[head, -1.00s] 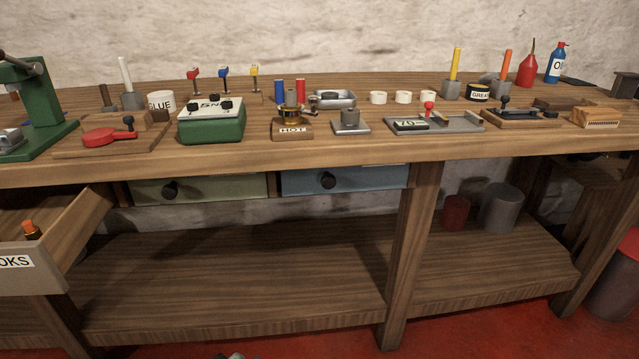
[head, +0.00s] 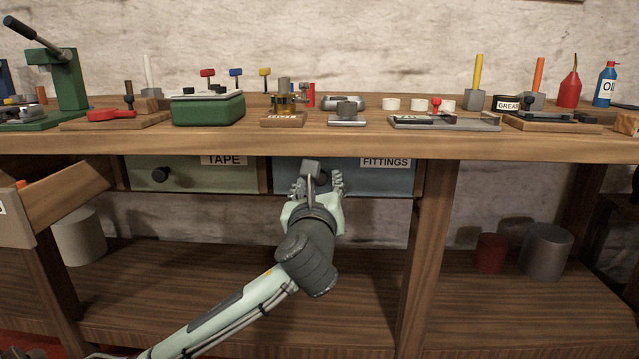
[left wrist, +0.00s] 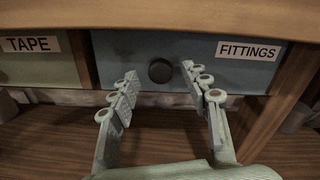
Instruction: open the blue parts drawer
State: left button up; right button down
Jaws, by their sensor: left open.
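The blue drawer (head: 373,180), labelled FITTINGS, is shut under the bench top. It also shows in the left wrist view (left wrist: 205,72), with its round black knob (left wrist: 160,70) at the middle of the front. My left gripper (head: 316,182) is in front of the drawer and hides part of it in the head view. In the left wrist view the left gripper (left wrist: 158,80) is open, with its fingers spread to either side of the knob and nothing between them. I cannot tell whether the fingertips reach past the knob. My right gripper is not in view.
A green drawer (head: 195,178) labelled TAPE is shut just left of the blue one. A wooden drawer (head: 65,200) stands open at the far left. The bench top edge (head: 330,147) overhangs the drawers. A bench leg (head: 428,240) stands to the right.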

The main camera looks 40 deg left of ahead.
aim_at(320, 179)
pick_arm(q)
jog(key=shift+x, duration=1.95)
jog(key=shift+d, duration=0.1)
grip_shut()
